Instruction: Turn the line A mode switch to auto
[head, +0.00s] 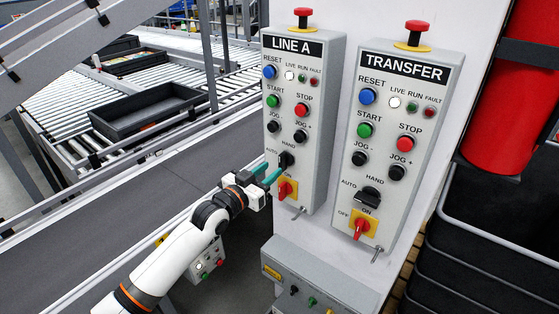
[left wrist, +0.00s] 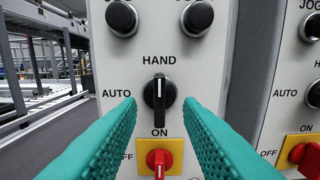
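The LINE A panel (head: 318,110) is a tall grey box. Its black mode switch (head: 287,160) is low on it, above a red-on-yellow ON/OFF switch (head: 285,189). In the left wrist view the mode switch (left wrist: 159,100) has its white mark upright, in line with HAND; AUTO is printed to its left. My left gripper (head: 270,174) is open in front of the panel. In the left wrist view its teal fingers (left wrist: 159,112) stand on either side of the knob, with a gap to each side; contact is not visible. My right gripper is not in view.
The TRANSFER panel (head: 409,125) stands close on the right with a similar mode switch (head: 369,197). Red emergency buttons top both panels. A lower control box (head: 315,285) juts out beneath. A conveyor (head: 110,190) runs on the left.

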